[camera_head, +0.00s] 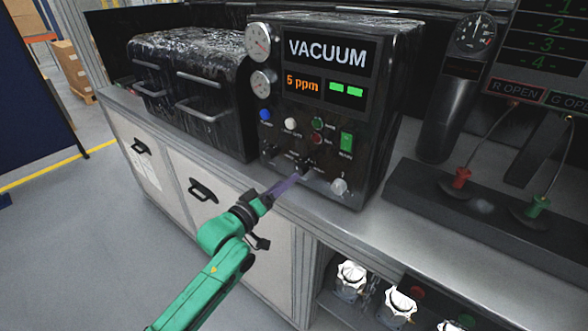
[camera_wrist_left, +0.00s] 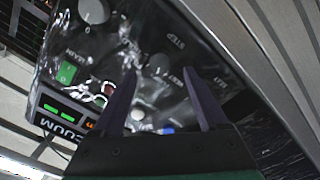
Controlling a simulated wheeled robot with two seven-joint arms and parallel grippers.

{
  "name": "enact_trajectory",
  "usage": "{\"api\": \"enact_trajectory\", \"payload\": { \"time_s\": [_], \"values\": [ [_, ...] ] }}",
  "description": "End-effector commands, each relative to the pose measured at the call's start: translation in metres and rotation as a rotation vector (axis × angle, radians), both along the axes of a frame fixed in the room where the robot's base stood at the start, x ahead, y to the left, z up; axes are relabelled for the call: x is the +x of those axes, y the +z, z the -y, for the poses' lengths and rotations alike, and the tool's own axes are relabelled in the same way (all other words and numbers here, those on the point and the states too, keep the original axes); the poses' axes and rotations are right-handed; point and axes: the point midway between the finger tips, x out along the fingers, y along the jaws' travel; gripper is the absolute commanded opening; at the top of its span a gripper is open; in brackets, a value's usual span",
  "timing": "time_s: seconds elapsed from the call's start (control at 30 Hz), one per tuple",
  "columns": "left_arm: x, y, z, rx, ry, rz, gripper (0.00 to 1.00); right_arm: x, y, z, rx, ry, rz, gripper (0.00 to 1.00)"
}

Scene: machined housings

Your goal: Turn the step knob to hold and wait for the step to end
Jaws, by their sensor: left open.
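The black control box (camera_head: 322,90) stands on the bench, its screen reading VACUUM and 5 ppm beside two green bars. The step knob (camera_head: 303,164) is a small dark knob low on its front. In the left wrist view the knob (camera_wrist_left: 159,63) shows near the STEP label, its pointer setting too blurred to read. My left gripper (camera_head: 297,178) is open at the lower panel. In its wrist view the purple fingertips (camera_wrist_left: 160,72) lie on either side of the knob, with gaps; their depth to it is unclear. My right gripper is out of view.
A light knob (camera_head: 339,187) sits at the panel's lower right, below a green rocker switch (camera_head: 346,143). Blue, white, green and red buttons or lamps are just above. A wrapped black case (camera_head: 190,85) stands left. A dark block with cables (camera_head: 480,215) lies right.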

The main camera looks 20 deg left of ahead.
Motion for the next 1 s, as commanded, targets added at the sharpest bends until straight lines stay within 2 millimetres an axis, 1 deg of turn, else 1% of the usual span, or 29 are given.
{"api": "enact_trajectory", "payload": {
  "time_s": [0.03, 0.1, 0.2, 0.33, 0.53, 0.57, 0.6, 0.67, 0.7, 0.73, 0.77, 1.0],
  "values": [
    [0.013, 0.005, 0.004, -0.003, 0.002, 0.003, 0.76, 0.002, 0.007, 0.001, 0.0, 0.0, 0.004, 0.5],
    [0.028, 0.005, 0.011, -0.001, 0.001, 0.003, 0.76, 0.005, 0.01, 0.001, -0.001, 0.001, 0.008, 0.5],
    [0.043, 0.002, 0.016, -0.001, 0.001, 0.001, 0.76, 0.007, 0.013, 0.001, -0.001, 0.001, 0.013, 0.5],
    [0.051, 0.0, 0.02, -0.001, 0.0, 0.0, 0.76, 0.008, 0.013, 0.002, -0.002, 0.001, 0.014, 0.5],
    [0.052, -0.001, 0.02, 0.0, 0.001, -0.001, 0.76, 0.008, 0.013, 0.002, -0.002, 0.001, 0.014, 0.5],
    [0.052, -0.001, 0.02, 0.0, 0.001, -0.001, 0.68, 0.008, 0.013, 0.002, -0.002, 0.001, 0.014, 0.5],
    [0.052, -0.001, 0.02, 0.0, 0.001, -0.001, 0.53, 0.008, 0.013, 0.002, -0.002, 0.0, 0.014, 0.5],
    [0.052, -0.001, 0.02, 0.0, 0.001, -0.001, 0.3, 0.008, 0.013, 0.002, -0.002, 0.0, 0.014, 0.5],
    [0.052, -0.001, 0.02, 0.0, 0.001, -0.001, 0.15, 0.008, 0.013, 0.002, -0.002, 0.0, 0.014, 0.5],
    [0.052, -0.001, 0.02, 0.0, 0.001, -0.001, 0.03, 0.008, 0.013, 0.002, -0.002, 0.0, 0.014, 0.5],
    [0.052, -0.001, 0.02, 0.0, 0.001, -0.001, 0.0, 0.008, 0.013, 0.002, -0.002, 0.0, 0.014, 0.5],
    [0.051, -0.001, 0.02, 0.013, 0.001, 0.005, 0.0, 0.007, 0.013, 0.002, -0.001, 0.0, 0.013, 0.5]
  ]
}}
